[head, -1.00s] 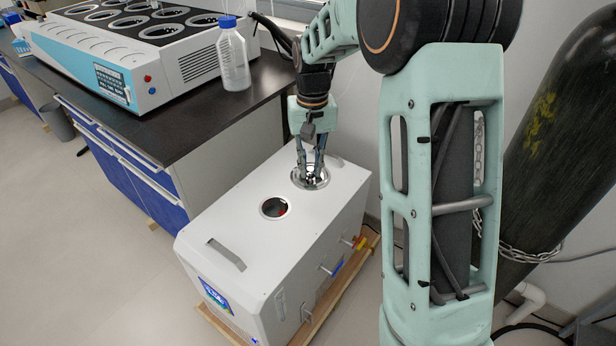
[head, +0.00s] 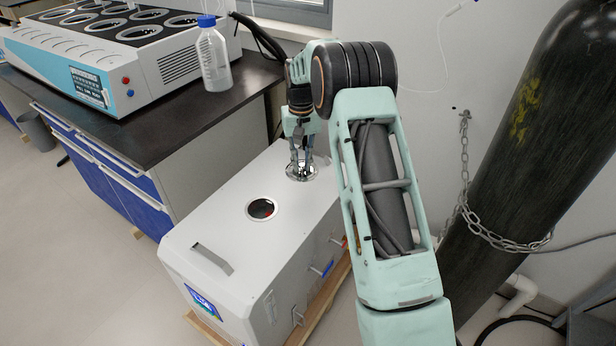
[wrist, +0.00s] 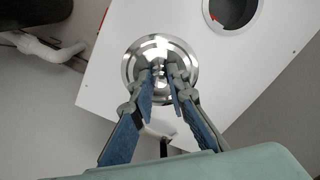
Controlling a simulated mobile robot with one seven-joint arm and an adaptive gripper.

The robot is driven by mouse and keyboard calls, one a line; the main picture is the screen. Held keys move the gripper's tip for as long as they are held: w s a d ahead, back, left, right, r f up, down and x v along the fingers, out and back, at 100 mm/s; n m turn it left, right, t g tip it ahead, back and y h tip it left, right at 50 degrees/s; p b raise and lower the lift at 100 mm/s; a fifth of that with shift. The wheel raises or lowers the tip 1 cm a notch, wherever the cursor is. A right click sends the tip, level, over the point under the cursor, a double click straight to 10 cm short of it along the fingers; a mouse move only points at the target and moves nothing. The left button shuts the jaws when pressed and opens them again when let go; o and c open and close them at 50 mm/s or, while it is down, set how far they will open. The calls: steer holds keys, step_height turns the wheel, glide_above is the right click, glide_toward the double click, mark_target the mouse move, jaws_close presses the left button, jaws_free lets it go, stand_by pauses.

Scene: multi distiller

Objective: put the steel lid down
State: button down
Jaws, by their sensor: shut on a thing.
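The steel lid (head: 303,176) is a shiny round disc with a small knob, at the far end of the white box's top. It also shows in the wrist view (wrist: 183,55). My gripper (head: 301,168) points down over it, and its two fingers (wrist: 160,75) are shut on the knob. The lid looks flat and at or very near the top surface; I cannot tell whether it touches. The white box (head: 215,232) has an uncovered round opening (head: 262,209) nearer its middle, dark inside with a bit of red.
A black bench (head: 190,110) with blue drawers stands to the left, holding a blue-capped bottle (head: 213,60) and a multi-well unit (head: 150,70). A chained dark gas cylinder (head: 530,150) stands at the right. The box top is clear around the opening.

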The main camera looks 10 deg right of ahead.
mark_target(309, 184)
steer(key=f, duration=0.1)
steer(key=w+d+f, duration=0.2)
steer(key=f, duration=0.1)
steer(key=shift+d+b, duration=0.2)
steer(key=shift+b, duration=0.15)
steer(key=shift+w+f+b, duration=0.1)
steer(key=shift+f+b, duration=0.45)
steer(key=shift+f, duration=0.95)
steer(key=shift+f, duration=0.2)
steer(key=c, duration=1.9)
jaws_free()
steer(key=shift+r, duration=0.15)
step_height(309, 184, up, 12)
steer(key=p, duration=0.3)
steer(key=shift+d, duration=0.1)
